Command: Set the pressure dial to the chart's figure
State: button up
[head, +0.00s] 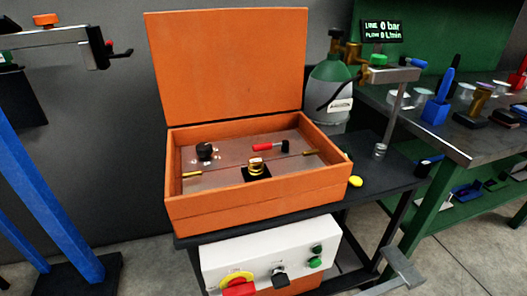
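An open orange box (256,205) stands on a dark bench, its lid (228,65) upright at the back. On the panel inside, a black knob (205,151) at left has small pale marks around it; it looks like a dial, but I cannot read its setting. A brass fitting (256,166) on a black base is in the middle. A red-handled lever (268,147) lies behind it. A small display (382,31) reads line 0 bar and flow 0 L/min. I cannot make out a chart. My gripper is not in view.
A green and grey gas cylinder (328,88) with brass fittings stands behind the box. A white control panel (220,262) with a red stop button (238,288) is below. A cluttered workbench (450,140) is at right, a blue-legged stand (38,190) at left.

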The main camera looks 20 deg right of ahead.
aim_at(204, 149)
jog(key=i+j, duration=0.1)
jog(key=j, duration=0.65)
jog(key=j+z, duration=0.1)
jog(key=j, duration=0.7)
jog(key=i+j, duration=0.15)
jog(key=j, duration=0.6)
